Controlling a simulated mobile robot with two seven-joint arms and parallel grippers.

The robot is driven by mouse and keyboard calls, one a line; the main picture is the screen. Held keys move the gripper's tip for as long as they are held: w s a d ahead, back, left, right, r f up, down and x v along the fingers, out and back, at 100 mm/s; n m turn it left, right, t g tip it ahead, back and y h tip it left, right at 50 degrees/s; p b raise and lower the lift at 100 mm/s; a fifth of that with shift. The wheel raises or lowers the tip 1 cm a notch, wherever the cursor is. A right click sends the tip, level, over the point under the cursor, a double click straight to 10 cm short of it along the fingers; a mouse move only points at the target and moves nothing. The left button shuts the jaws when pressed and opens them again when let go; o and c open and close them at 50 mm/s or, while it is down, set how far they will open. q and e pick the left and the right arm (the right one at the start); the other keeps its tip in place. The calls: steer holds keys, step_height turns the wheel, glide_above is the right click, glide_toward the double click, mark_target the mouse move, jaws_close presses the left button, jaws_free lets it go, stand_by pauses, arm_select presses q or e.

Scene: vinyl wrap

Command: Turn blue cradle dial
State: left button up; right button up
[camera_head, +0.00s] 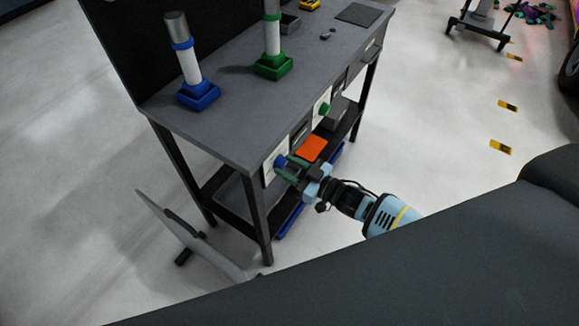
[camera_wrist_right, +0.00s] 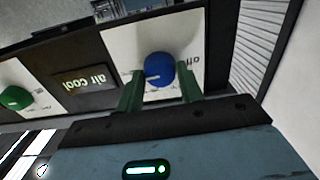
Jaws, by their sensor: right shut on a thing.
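The blue cradle dial (camera_head: 281,161) is on a white plate on the front of the workbench, near its left corner. In the right wrist view the blue dial (camera_wrist_right: 160,68) is round with a pale mark pointing left. My right gripper (camera_head: 291,166) is at the dial, with its green fingers (camera_wrist_right: 160,90) on either side of it, shut on it. The blue cradle (camera_head: 199,96) stands on the bench top with a white roll with a grey end (camera_head: 187,58) upright in it. My left gripper is not in view.
A green dial (camera_head: 323,108) is further right on the bench front; it also shows in the wrist view (camera_wrist_right: 15,98). A dark "all cool" panel (camera_wrist_right: 83,80) lies between the dials. A green cradle (camera_head: 273,66) holds another roll. A bench leg (camera_head: 259,232) stands below the blue dial.

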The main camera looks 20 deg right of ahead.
stand_by(0.6)
steer(key=o, duration=1)
steer(key=v, duration=0.7)
steer(key=shift+s+d, duration=0.25)
steer(key=shift+s, duration=0.05)
